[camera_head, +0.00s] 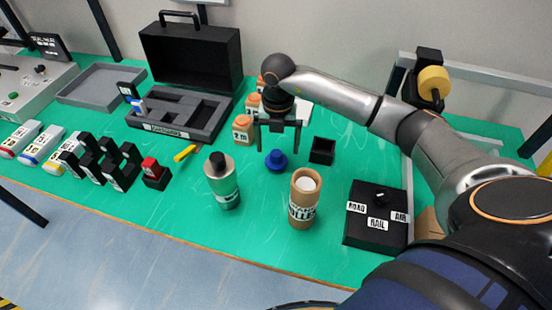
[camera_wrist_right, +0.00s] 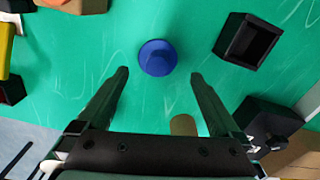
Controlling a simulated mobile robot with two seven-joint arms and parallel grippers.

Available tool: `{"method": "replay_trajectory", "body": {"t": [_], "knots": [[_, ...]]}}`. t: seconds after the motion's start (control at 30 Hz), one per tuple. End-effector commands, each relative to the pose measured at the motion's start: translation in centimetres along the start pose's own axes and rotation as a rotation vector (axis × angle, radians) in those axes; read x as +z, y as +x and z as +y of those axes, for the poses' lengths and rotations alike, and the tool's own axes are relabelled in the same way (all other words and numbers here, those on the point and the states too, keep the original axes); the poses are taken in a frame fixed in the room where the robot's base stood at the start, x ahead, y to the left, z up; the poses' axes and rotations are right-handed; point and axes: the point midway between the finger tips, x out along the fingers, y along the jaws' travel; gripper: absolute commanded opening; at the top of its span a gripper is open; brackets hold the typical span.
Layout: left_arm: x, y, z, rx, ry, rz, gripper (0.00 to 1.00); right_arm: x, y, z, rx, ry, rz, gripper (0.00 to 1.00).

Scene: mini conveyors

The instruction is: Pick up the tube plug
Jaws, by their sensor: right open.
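The tube plug appears to be the blue round piece (camera_head: 276,160) standing on the green table top, in the middle of the head view. It also shows in the right wrist view (camera_wrist_right: 157,57), just beyond the fingertips and roughly centred between them. My right gripper (camera_head: 277,150) points down over the plug, open and empty, one finger to each side. The right wrist view also shows its two fingers (camera_wrist_right: 159,74) spread apart. I see no contact with the plug. My left gripper is not in view.
A small black open box (camera_head: 322,150) stands right of the plug. A cardboard tube (camera_head: 303,205) and a grey metal canister (camera_head: 222,184) stand in front. Wooden labelled blocks (camera_head: 243,131) stand behind left. A black box with labels (camera_head: 374,232) lies at right. Green table is clear around the plug.

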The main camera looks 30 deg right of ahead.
Motion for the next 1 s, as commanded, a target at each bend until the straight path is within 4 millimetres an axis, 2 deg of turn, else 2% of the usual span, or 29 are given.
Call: {"method": "replay_trajectory", "body": {"t": [0.33,0.67,1.0], "knots": [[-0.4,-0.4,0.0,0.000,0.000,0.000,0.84,0.3,4.6,0.3,-0.002,0.000,0.003,1.00],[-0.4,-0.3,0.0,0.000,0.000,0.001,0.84,0.4,5.2,0.3,-0.001,-0.001,0.000,0.99],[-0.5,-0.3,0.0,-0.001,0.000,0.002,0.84,0.4,5.2,0.3,-0.001,0.000,0.000,0.61]]}}
